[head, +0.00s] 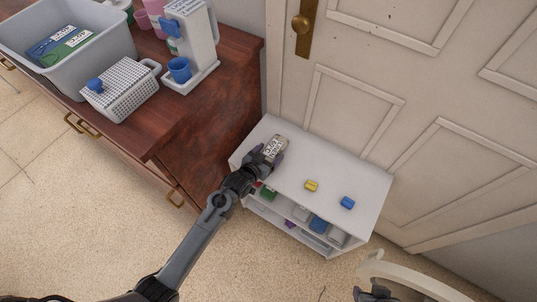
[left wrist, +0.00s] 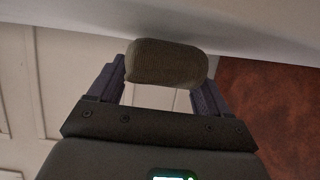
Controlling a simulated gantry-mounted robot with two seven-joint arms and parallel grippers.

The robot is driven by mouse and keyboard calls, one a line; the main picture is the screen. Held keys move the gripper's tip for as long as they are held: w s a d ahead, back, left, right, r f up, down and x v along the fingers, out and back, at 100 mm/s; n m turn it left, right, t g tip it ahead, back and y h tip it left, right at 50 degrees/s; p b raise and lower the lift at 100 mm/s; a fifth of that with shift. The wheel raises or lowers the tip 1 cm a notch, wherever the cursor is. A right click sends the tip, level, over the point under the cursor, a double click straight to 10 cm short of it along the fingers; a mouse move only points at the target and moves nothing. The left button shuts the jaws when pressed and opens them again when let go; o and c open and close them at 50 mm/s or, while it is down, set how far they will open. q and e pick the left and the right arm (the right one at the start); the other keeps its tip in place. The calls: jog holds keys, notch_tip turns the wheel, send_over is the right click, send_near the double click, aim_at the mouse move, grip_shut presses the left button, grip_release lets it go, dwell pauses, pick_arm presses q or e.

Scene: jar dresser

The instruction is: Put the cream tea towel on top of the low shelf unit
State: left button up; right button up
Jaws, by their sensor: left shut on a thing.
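The cream tea towel (head: 275,147) looks like a short roll with dark print in the head view. My left gripper (head: 268,158) is shut on it, over the left end of the white top of the low shelf unit (head: 333,181). In the left wrist view the towel (left wrist: 166,62) looks olive-brown and sits between the two fingers, close to a pale surface. I cannot tell whether the towel touches the top. A dark part that seems to be my right gripper (head: 376,291) shows at the bottom edge, mostly cut off.
A yellow piece (head: 312,185) and a blue piece (head: 347,202) sit on the shelf top, right of the towel. The wooden dresser (head: 212,120) stands at left, with a grey bin (head: 112,62) and white basket (head: 122,92). A panelled door (head: 400,100) is behind. A cream curved object (head: 400,278) is at lower right.

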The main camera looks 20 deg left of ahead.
pick_arm(q)
jog(key=shift+f, duration=0.2)
jog(key=o, duration=1)
jog(key=shift+r, duration=0.1)
jog(key=shift+r, duration=0.2)
jog(key=s+a+r+g+p, duration=0.1)
jog(key=s+r+g, duration=0.2)
jog(key=s, duration=0.7)
jog(key=s+a+r+g+y+p, duration=0.1)
jog(key=s+r+g+p, duration=0.1)
jog(key=s, duration=0.9)
jog(key=s+a+r+g+y+p, duration=0.1)
jog(key=s+r+g, duration=0.3)
jog(key=s, duration=0.7)
notch_tip(320, 180, up, 2)
jog(key=shift+s+a+r+g, duration=0.1)
jog(key=shift+s+a+g, duration=0.1)
jog(key=shift+a+g, duration=0.2)
